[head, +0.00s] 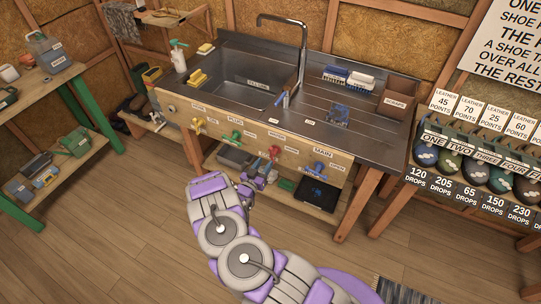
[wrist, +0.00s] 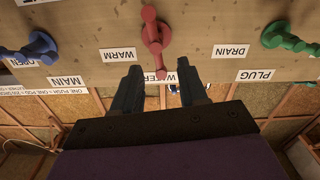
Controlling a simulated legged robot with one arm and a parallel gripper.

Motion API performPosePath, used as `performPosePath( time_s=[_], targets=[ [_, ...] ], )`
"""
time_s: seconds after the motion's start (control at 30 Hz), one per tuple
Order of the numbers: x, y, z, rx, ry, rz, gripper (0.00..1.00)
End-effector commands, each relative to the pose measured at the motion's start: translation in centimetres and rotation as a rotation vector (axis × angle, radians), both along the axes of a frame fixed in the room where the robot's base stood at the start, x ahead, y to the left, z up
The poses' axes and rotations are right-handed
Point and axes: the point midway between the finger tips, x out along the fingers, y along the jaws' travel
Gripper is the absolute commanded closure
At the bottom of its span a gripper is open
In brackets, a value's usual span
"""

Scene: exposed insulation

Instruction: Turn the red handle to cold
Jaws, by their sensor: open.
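The red handle (head: 273,152) is on the wooden front panel of the sink unit, between the green and blue handles. In the wrist view, which is upside down, the red handle (wrist: 152,38) is at top centre, with its narrow end pointing down the picture. A WARM label (wrist: 118,55) is beside it and a partly covered WATER label (wrist: 155,76) is at its narrow end. I cannot read a cold label. My gripper (wrist: 158,74) is open, its dark fingertips on either side of the narrow end; contact cannot be told. It also shows just below the panel in the head view (head: 256,181).
A blue handle (head: 319,168) is right of the red one; green (head: 233,137) and yellow (head: 198,126) handles are left. The metal sink (head: 248,75) is above. A lower shelf (head: 225,171) holds several items. Open wooden floor (head: 110,235) lies in front.

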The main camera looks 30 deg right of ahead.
Motion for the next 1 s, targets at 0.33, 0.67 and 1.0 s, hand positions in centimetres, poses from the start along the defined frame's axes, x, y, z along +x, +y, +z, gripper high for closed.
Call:
performPosePath(
  time_s=[0.33,0.67,1.0],
  targets=[
    [3.3,-4.4,-0.1,0.000,0.000,-0.001,0.57],
    [3.9,-5.2,0.0,0.000,0.001,-0.001,0.57],
    [3.9,-5.2,0.0,0.001,0.001,-0.001,0.79]
  ],
)
